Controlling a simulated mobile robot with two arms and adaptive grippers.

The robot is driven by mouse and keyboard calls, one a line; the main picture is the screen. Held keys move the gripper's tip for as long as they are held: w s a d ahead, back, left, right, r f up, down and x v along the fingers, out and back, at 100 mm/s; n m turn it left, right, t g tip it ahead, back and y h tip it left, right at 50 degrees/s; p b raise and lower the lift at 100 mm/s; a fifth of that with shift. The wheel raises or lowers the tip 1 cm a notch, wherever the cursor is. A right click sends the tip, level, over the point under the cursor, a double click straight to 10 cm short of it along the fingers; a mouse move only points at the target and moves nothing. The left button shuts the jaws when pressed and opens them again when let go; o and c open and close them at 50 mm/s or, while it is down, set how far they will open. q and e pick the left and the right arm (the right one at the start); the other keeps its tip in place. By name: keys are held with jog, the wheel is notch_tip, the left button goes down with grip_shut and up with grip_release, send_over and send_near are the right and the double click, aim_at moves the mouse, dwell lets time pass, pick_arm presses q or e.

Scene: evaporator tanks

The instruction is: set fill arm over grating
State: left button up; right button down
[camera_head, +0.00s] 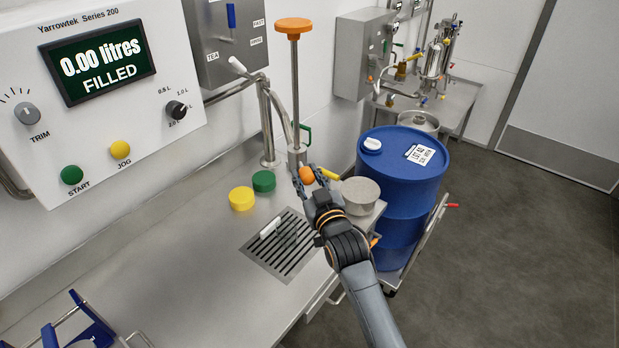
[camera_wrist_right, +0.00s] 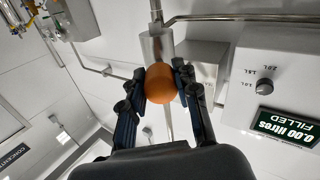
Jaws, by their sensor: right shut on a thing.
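My right gripper (camera_head: 306,178) is shut on an orange ball knob (camera_head: 307,174), which also shows between its fingers in the right wrist view (camera_wrist_right: 161,84). In the wrist view a metal cylinder (camera_wrist_right: 157,46) sits directly behind the knob; it appears to be the end of the fill arm. In the head view a curved hose and steel pipe (camera_head: 266,118) stand just left of the gripper. The slotted grating (camera_head: 285,268) is set in the steel counter, left of and nearer than the gripper. The knob is beyond the grating, not above it. My left gripper is not in view.
A white bar lies on the grating. A yellow cap (camera_head: 241,199) and a green cap (camera_head: 263,181) sit behind it. A round metal container (camera_head: 360,195) and a blue drum (camera_head: 400,180) stand right of the gripper. The control panel (camera_head: 100,90) reads 0.00 litres.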

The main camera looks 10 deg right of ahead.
jog(key=shift+d+r, duration=0.1)
jog(key=shift+r, duration=0.15)
jog(key=c, duration=1)
grip_release()
jog(key=shift+f, duration=0.2)
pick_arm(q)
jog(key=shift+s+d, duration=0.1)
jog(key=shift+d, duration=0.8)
pick_arm(e)
jog(key=v, duration=1.2)
